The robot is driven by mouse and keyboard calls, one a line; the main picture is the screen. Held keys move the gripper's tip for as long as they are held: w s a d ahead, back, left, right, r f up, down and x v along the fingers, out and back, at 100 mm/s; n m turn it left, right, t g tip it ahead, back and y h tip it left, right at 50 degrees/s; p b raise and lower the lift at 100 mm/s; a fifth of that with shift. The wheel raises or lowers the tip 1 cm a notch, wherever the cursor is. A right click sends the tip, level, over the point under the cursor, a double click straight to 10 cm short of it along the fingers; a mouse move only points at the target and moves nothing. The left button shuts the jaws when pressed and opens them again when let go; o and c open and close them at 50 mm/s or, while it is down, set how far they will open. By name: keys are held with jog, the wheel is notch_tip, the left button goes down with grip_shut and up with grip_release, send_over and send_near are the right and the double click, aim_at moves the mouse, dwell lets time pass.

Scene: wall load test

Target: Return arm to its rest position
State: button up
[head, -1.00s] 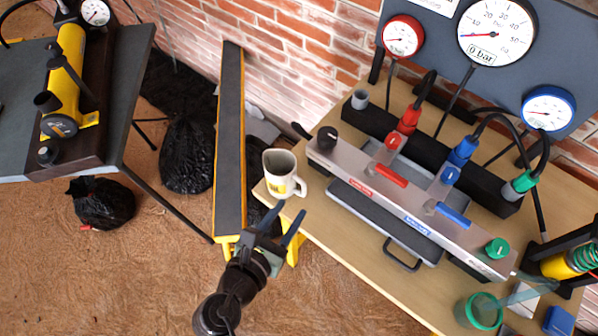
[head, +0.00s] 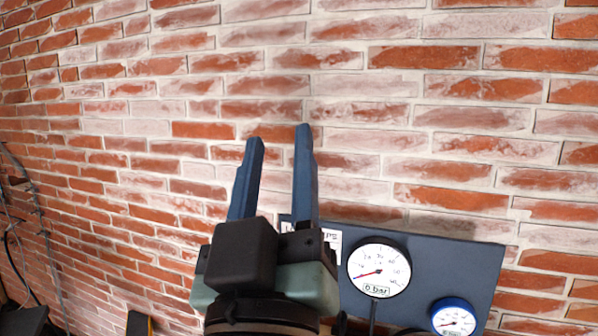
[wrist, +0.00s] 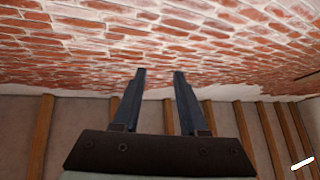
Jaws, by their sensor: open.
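My gripper (head: 277,160) is raised in front of the brick wall in the head view, its two blue fingers pointing up. The fingers are apart with nothing between them. In the wrist view the gripper (wrist: 158,75) also shows open and empty, with brick wall and a ceiling with wooden beams beyond the fingertips. The gripper body covers part of the dark gauge panel in the head view. Whether the fingers are near the wall or well clear of it, I cannot tell.
The brick wall (head: 420,120) fills most of the head view. A dark panel (head: 440,255) at the lower right carries a white gauge (head: 379,272) and a blue-rimmed gauge (head: 453,320). Cables (head: 22,225) hang at the far left. Wooden beams (wrist: 42,135) show in the wrist view.

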jog(key=s+d+r+m+t, duration=0.1)
jog(key=s+r+m+t, duration=0.1)
jog(key=s+r, duration=0.4)
jog(key=shift+d+r+m+t, duration=0.4)
jog(key=shift+r+m, duration=0.4)
jog(key=shift+r, duration=0.05)
jog(key=shift+r, duration=0.1)
